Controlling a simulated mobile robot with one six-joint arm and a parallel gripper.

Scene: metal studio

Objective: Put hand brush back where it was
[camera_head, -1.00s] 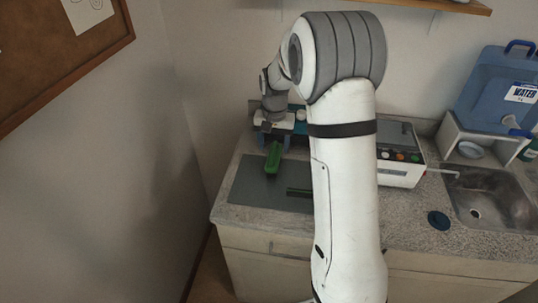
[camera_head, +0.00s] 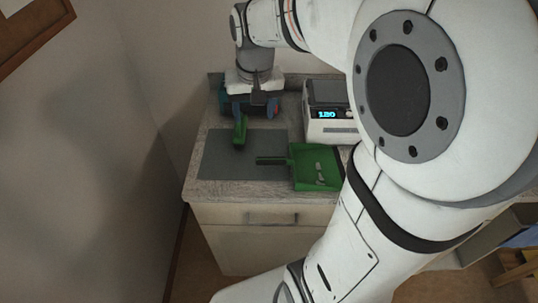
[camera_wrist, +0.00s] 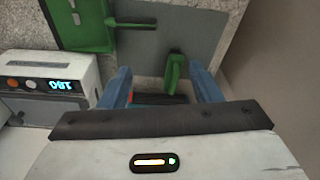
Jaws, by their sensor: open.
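The green hand brush (camera_head: 240,131) is at the back of the grey mat (camera_head: 225,166), its handle towards my gripper. I cannot tell whether it lies flat or leans on something. My gripper (camera_head: 253,106) is open at the back of the counter, just behind the brush. In the wrist view the brush (camera_wrist: 174,72) shows in the gap between the blue fingers (camera_wrist: 163,76), apart from both. A green dustpan (camera_head: 330,160) lies at the mat's right edge, its dark handle pointing left, with pale bits in it.
A white device (camera_head: 325,128) with a lit display reading 180 stands right of my gripper. A dark and blue object (camera_head: 233,103) is partly hidden behind the gripper. A wall is close on the left. The mat's front is clear. My arm hides the counter's right side.

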